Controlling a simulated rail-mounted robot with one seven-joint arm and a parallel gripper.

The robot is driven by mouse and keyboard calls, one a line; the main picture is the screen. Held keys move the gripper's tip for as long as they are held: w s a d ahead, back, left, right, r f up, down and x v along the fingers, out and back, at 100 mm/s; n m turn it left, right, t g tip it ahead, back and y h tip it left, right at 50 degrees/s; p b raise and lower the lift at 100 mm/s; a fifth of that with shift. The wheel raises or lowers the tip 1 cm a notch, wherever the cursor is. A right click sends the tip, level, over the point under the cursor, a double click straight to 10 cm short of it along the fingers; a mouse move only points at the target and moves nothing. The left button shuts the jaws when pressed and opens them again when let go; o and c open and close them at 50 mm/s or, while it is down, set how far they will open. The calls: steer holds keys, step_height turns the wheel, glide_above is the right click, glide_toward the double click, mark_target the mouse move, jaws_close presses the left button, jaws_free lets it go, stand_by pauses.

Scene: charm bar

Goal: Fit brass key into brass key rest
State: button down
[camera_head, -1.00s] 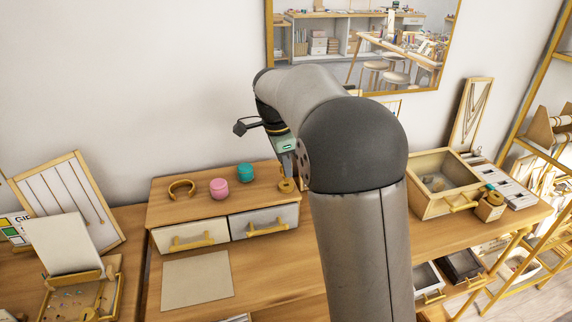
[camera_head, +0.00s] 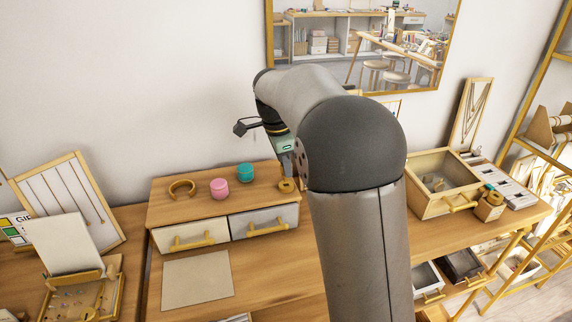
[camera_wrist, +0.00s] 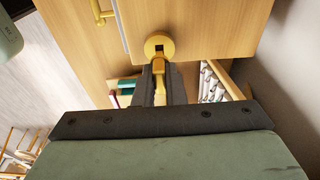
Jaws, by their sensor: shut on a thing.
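The brass key rest (camera_wrist: 151,44) is a round brass piece with a dark slot, on the wooden top of the drawer unit. In the head view it (camera_head: 287,186) is near the unit's right edge, beside my arm. My gripper (camera_wrist: 160,76) is shut on the brass key (camera_wrist: 159,68), which shows as a brass strip between the fingers. In the wrist view the key lies right at the rest's slotted side; I cannot tell whether it touches or has entered the slot. In the head view my arm hides the fingers and key.
The drawer unit (camera_head: 264,231) also carries a brass cuff (camera_head: 183,182), a pink jar (camera_head: 219,188) and a teal jar (camera_head: 245,173), left of the rest. A wooden box (camera_head: 428,203) stands right of my arm. A mirror (camera_head: 350,91) hangs behind.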

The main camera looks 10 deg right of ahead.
steer(key=shift+f+b, duration=0.8)
steer(key=shift+f, duration=0.35)
steer(key=c, duration=1.4)
jaws_free()
step_height(320, 180, up, 17)
steer(key=a, duration=0.2)
steer(key=shift+a, duration=0.3)
steer(key=shift+r, duration=0.1)
steer(key=s+d+f+n+y, duration=0.1)
steer(key=s+f+n, duration=0.7)
steer(key=s+f, duration=0.3)
steer(key=s+d+f+n, duration=0.1)
steer(key=s+f+n, duration=0.8)
steer(key=s, duration=1.1)
step_height(320, 180, down, 4)
steer(key=shift+d+r+n+t+y, duration=0.2)
steer(key=shift+d+n+t+y, duration=0.1)
steer(key=shift+t+y, duration=0.1)
